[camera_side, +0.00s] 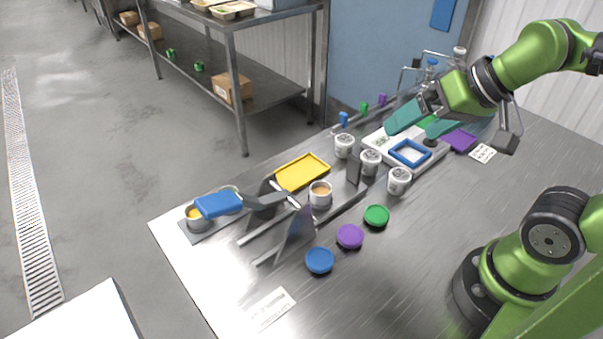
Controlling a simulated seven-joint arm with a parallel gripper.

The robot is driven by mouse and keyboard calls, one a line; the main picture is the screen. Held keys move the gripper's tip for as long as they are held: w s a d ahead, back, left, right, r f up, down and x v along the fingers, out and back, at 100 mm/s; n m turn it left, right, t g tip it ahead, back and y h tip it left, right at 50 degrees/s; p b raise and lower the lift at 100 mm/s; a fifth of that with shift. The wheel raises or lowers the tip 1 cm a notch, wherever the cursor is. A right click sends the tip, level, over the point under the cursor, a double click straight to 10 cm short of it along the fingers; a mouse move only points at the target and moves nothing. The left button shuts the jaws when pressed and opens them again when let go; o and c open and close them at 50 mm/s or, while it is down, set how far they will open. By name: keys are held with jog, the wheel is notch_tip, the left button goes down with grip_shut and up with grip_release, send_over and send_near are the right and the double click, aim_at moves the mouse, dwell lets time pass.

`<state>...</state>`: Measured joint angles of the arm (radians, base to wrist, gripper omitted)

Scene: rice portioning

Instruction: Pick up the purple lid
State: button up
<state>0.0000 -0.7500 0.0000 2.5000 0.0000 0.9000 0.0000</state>
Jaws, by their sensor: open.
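The purple lid (349,236) is a round disc lying flat on the steel table. It sits between a blue lid (320,260) and a green lid (377,216), apart from both. My gripper (418,124) has teal fingers and is open. It is raised over the back of the table, above the area of a pale board with a blue square frame (410,153). It is well behind and to the right of the purple lid and touches no lid. I cannot see anything held between the fingers.
White cups (398,181) stand behind the lids. An open cup (320,193) of tan contents stands by metal guides (294,238). A purple tray (458,140) lies back right.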

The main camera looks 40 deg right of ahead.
jog(key=shift+c, duration=0.2)
jog(key=shift+c, duration=0.9)
jog(key=n+g+h, duration=0.1)
jog(key=n+g, duration=0.2)
jog(key=g, duration=0.3)
send_over(351, 234)
notch_tip(351, 234, down, 7)
jog(key=shift+m+g+h, duration=0.5)
jog(key=shift+m+g, duration=0.1)
jog(key=shift+m, duration=0.2)
jog(key=f, duration=1.2)
jog(key=shift+w+a, duration=0.2)
jog(key=shift+a, duration=0.2)
jog(key=f, duration=0.4)
jog(key=shift+s+d+f, duration=0.1)
jog(key=shift+s+d, duration=0.15)
jog(key=shift+d, duration=0.15)
jog(key=shift+f, duration=0.55)
jog(key=c, duration=1.1)
